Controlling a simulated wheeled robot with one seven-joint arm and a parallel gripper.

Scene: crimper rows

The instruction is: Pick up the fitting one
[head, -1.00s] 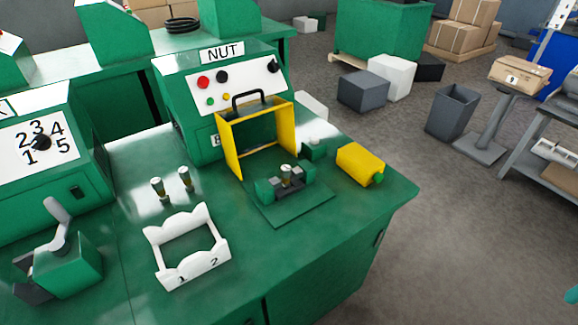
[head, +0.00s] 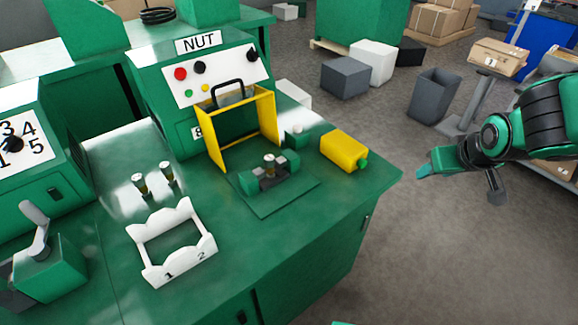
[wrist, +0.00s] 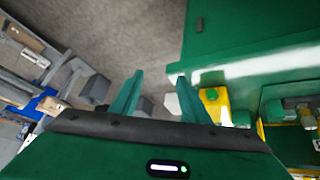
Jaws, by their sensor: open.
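Two small upright pieces, dark below with pale tops, stand on the green bench: a left one (head: 140,184) and a right one (head: 167,173). A similar piece (head: 269,162) stands between the green jaw blocks (head: 287,162) in front of the yellow guard frame (head: 267,112). My gripper (head: 424,171) is beyond the bench's right edge, far from all the pieces. In the wrist view its teal fingers (wrist: 160,76) are apart with nothing between them.
The green machine (head: 178,78) is labelled NUT. A yellow canister-like object (head: 343,150) lies near the bench's right corner, closest to my gripper. A green lever block (head: 50,265) stands at left. Grey floor (head: 440,265) is open right of the bench.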

